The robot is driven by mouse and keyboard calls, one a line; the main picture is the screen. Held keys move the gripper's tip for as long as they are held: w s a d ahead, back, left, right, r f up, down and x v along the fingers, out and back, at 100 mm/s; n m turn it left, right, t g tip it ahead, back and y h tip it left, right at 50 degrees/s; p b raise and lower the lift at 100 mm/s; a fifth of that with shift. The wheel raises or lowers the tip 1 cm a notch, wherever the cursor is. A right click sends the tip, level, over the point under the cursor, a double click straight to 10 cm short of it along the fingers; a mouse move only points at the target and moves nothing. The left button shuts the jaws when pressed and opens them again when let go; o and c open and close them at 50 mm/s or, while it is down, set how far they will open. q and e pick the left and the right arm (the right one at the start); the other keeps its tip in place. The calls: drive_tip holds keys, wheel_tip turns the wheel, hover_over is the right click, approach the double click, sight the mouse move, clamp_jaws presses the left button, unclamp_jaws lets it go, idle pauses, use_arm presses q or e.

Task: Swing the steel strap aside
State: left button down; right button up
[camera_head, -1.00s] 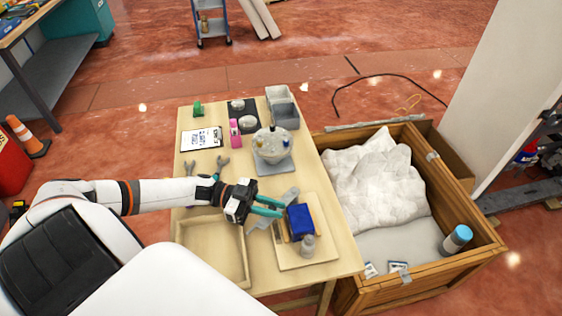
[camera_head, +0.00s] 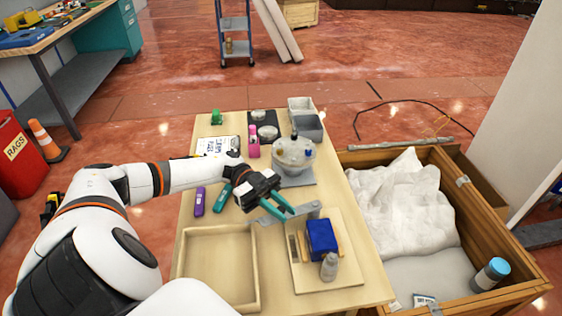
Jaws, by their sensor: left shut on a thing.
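The grey steel strap (camera_head: 305,210) lies at the back of a light wooden board (camera_head: 350,272) that bears a blue block (camera_head: 322,239) and a small grey bottle (camera_head: 329,267). My left gripper (camera_head: 284,211) has teal fingers and is shut on the strap near its left part. The fingers cover some of the strap, so its full outline is partly hidden. The strap lies behind the blue block in the picture, not across its top. My right gripper is not in view.
An empty wooden tray (camera_head: 250,285) is left of the board. A grey bowl-shaped device (camera_head: 293,158) stands behind the strap. Purple (camera_head: 199,200) and teal (camera_head: 222,193) handles lie near my left arm. A wooden crate (camera_head: 497,208) with white sheeting stands right of the table.

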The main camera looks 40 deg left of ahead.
sight(281, 209)
use_arm(q)
drive_tip(key=c, duration=1.3)
unclamp_jaws()
wheel_tip(281, 209, up, 10)
drive_tip(key=shift+p, duration=0.35)
